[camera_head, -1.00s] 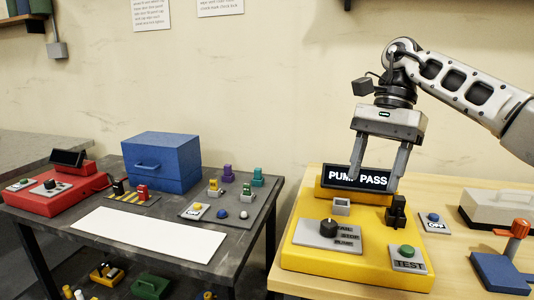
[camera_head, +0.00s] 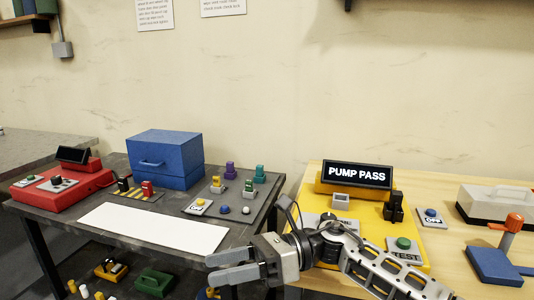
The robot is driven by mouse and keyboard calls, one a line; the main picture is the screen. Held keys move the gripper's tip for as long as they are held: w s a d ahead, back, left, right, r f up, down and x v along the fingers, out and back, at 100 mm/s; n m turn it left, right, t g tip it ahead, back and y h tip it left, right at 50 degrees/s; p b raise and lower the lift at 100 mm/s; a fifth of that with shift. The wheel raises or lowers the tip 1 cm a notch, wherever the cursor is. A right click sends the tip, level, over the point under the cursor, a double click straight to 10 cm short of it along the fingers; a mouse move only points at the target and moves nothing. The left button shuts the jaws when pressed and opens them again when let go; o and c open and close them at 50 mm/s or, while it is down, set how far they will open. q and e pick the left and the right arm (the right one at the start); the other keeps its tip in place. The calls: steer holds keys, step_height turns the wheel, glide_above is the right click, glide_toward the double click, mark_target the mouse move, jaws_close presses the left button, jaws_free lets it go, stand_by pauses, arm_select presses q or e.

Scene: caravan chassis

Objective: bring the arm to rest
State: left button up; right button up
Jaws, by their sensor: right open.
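My right gripper (camera_head: 232,267) is low at the bottom centre, pointing left, with its two fingers apart and nothing between them. It is over the gap between the dark table and the wooden table, in front of the dark table's right end. My right arm (camera_head: 385,275) runs from the lower right across the front of the yellow pump panel (camera_head: 422,238). It hides part of the panel's knob plate and the edge of the TEST plate. My left gripper is not in view.
The dark table (camera_head: 270,195) holds a blue box (camera_head: 165,160), a white board (camera_head: 155,228), a red console (camera_head: 60,192) and several small coloured parts. The wooden table (camera_head: 460,270) holds a PUMP PASS display (camera_head: 357,174), a red-tipped lever (camera_head: 508,232) and a pale case (camera_head: 490,205).

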steer(key=d+f+n+t+h, duration=0.3)
steer(key=d+f+n+t, duration=0.25)
steer(key=n+t, duration=0.85)
steer(key=d+f+n+t+h, duration=0.35)
steer(key=f+n+t, duration=0.35)
steer(key=n, duration=1.3)
steer(key=s+d+f+m+g+h, duration=0.4)
steer(key=s+d+f+m+h, duration=0.3)
steer(key=s+d+f+m, duration=0.4)
steer(key=s+f+m, duration=0.2)
steer(key=s, duration=0.1)
steer(key=shift+s+d+f+g, duration=0.2)
steer(key=shift+s+d+g, duration=0.1)
steer(key=shift+s+g, duration=0.1)
